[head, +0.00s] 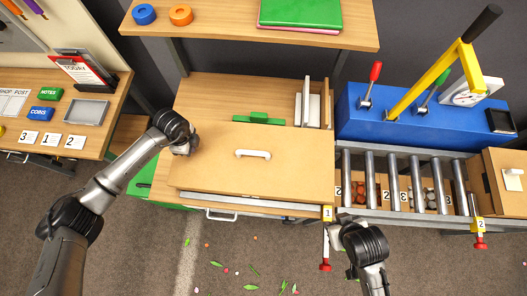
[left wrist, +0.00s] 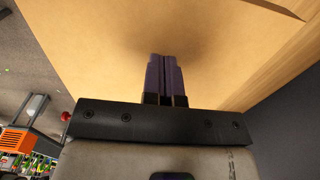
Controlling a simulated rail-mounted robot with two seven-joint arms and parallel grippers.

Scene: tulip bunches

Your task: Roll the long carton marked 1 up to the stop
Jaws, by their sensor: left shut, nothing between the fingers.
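A long brown carton (head: 275,178) with a white handle (head: 253,154) lies on the wooden bench left of the roller track. I cannot tell which part is the stop. My left gripper (head: 184,150) is at the carton's left end; its shut fingers (left wrist: 167,65) point at a brown carton face (left wrist: 110,45) in the left wrist view. Contact is unclear. My right gripper (head: 343,222) is near the tag marked 1, its fingers not clear.
Metal rollers (head: 394,180) run right of the carton, with numbered bins beneath. Another carton (head: 497,180) stands at the right end by a tag marked 2 (head: 481,225). A blue machine (head: 400,118) with levers is behind the rollers. A shelf (head: 225,32) overhangs the back.

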